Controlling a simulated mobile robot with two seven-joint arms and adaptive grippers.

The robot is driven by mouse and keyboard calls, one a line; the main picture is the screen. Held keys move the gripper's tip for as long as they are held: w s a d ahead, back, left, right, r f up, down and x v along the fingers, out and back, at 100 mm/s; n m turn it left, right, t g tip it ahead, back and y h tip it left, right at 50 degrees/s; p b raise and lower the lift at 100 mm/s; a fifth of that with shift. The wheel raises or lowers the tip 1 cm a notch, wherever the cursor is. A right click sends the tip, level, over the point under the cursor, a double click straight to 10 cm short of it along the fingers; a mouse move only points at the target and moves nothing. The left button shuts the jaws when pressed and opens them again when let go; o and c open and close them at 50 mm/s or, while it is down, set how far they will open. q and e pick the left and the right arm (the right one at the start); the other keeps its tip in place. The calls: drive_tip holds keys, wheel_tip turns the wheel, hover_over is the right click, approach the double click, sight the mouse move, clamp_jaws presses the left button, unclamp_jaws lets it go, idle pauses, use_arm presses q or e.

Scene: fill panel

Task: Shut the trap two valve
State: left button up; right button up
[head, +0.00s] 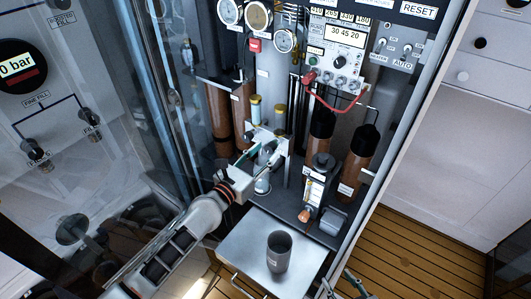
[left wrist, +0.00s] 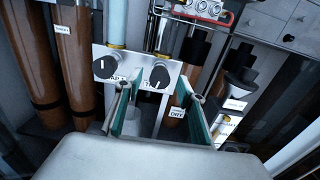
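The left wrist view shows two black round knobs side by side on a pale plate (left wrist: 136,60), below clear tubes. The left knob (left wrist: 104,68) stands outside my fingers. The right knob (left wrist: 160,77) shows between them, a little beyond the tips, with a white pointer line. Its label is partly hidden by a finger, so I cannot read "two" on it. My left gripper (left wrist: 160,98) is open and empty; in the head view it (head: 262,158) is in front of the plate. My right gripper (head: 339,281) is at the bottom edge, partly cut off, its fingers apart.
Brown cylinders (head: 357,160) stand on both sides of the plate inside the cabinet. A metal shelf (head: 243,250) with a grey cup (head: 279,252) juts out below. A red hose (head: 335,107) hangs above right. A glass door (head: 150,90) stands left.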

use_arm(q)
drive_tip(key=shift+w+d, duration=0.3)
drive_tip(key=shift+w, duration=0.15)
drive_tip(key=c, duration=1.1)
